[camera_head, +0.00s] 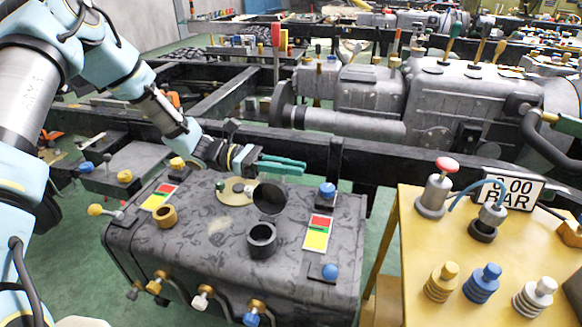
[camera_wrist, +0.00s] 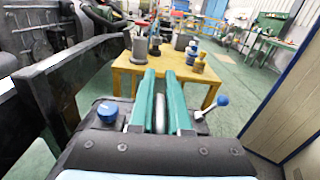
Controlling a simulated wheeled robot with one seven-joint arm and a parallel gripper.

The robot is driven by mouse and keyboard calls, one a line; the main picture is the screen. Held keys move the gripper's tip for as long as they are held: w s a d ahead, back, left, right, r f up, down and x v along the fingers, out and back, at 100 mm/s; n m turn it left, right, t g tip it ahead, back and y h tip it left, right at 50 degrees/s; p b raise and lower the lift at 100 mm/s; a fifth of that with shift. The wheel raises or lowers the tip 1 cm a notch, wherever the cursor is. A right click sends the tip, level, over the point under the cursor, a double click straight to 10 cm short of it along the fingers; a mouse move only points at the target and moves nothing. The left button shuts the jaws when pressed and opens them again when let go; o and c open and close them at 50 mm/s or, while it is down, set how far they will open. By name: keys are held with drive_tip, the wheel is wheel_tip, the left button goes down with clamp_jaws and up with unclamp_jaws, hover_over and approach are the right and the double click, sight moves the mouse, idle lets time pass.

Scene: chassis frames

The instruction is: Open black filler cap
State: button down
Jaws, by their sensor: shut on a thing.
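The black filler cap (camera_head: 270,198) is a round black disc standing upright, tilted up above the short black filler neck (camera_head: 262,240) on the dark tank (camera_head: 205,235). The neck's mouth is uncovered. My gripper (camera_head: 303,166), with teal fingers, reaches in from the left just behind and above the cap. In the wrist view my gripper's fingers (camera_wrist: 163,75) are shut on a thin round disc (camera_wrist: 159,113), seen edge-on, which I take to be the cap. The exact contact is hidden in the head view.
A blue knob (camera_head: 327,190) and a blue ball lever (camera_head: 330,271) stand on the tank's right side, and a yellow-topped neck (camera_head: 165,216) on its left. A black chassis beam (camera_head: 310,150) runs close behind. A yellow table (camera_head: 405,240) with fittings stands right.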

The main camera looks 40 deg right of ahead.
drive_tip(key=shift+w+r, duration=0.1)
idle(0.3)
drive_tip(key=shift+s+a+r+m+p, duration=0.2)
drive_tip(key=shift+s+a+m+p, duration=0.4)
drive_tip(key=shift+a, duration=0.4)
drive_tip(key=shift+s+a+r+m+p, duration=0.2)
drive_tip(key=shift+s+a+m+p, duration=0.15)
drive_tip(key=shift+s+a+m, duration=0.5)
drive_tip(key=shift+w+a, duration=0.1)
drive_tip(key=shift+w, duration=0.05)
drive_tip(key=c, duration=0.9)
unclamp_jaws()
drive_tip(key=b+v, duration=0.1)
drive_tip(key=v, duration=0.9)
drive_tip(key=shift+w+a, duration=0.2)
drive_tip(key=shift+w, duration=0.15)
